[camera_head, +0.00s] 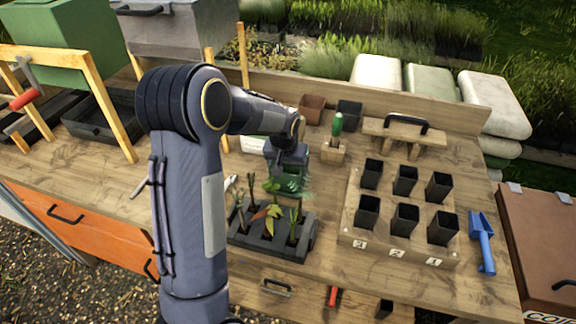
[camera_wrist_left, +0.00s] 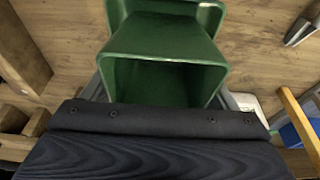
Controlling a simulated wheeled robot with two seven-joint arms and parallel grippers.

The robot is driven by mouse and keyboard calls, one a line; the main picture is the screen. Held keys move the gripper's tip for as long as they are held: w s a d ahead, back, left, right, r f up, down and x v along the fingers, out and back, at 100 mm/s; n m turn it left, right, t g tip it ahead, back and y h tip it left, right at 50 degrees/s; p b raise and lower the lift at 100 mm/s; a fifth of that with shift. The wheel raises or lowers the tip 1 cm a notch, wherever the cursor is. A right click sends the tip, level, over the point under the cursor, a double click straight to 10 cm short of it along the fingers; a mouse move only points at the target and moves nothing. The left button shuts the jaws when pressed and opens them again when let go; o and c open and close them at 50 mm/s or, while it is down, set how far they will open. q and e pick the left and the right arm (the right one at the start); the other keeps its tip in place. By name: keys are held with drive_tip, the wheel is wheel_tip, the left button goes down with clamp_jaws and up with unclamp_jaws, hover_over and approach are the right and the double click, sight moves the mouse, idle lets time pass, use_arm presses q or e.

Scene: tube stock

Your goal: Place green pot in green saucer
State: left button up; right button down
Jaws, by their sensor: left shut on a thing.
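My left gripper (camera_head: 288,160) is shut on the green pot (camera_head: 284,176), behind the dark plant tray in the head view. In the left wrist view the green pot (camera_wrist_left: 165,80) sits between the fingers, its open mouth towards the camera. A second green rim (camera_wrist_left: 217,17) shows just beyond the pot at the top of that view. It may be the green saucer; most of it is hidden by the pot. I cannot tell whether the pot touches it. My right gripper is not in view.
A dark tray of seedlings (camera_head: 262,247) stands directly in front of the pot. A wooden block with black pots (camera_head: 345,233) is to the right, with a blue scoop (camera_head: 482,240) beyond it. A wooden holder with a green-handled tool (camera_head: 335,150), a brown pot (camera_head: 312,108) and a black pot (camera_head: 349,113) stand behind.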

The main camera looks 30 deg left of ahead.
use_arm(q)
drive_tip(key=shift+f, duration=0.1)
drive_tip(key=o, duration=0.9)
drive_tip(key=shift+r, duration=0.25)
drive_tip(key=a+v, duration=0.1)
drive_tip(key=v, duration=1)
drive_tip(key=s+d+h, duration=0.1)
drive_tip(key=s+d, duration=0.3)
drive_tip(key=s, duration=0.4)
drive_tip(key=s+d+t+h, duration=0.1)
drive_tip(key=s+d, duration=0.3)
drive_tip(key=s, duration=0.5)
drive_tip(key=s+d+m+t+h, duration=0.1)
drive_tip(key=s+d, duration=0.3)
drive_tip(key=s, duration=0.5)
drive_tip(key=shift+s+h+b, duration=0.25)
drive_tip(key=shift+h+b, duration=0.15)
drive_tip(key=shift+h, duration=0.4)
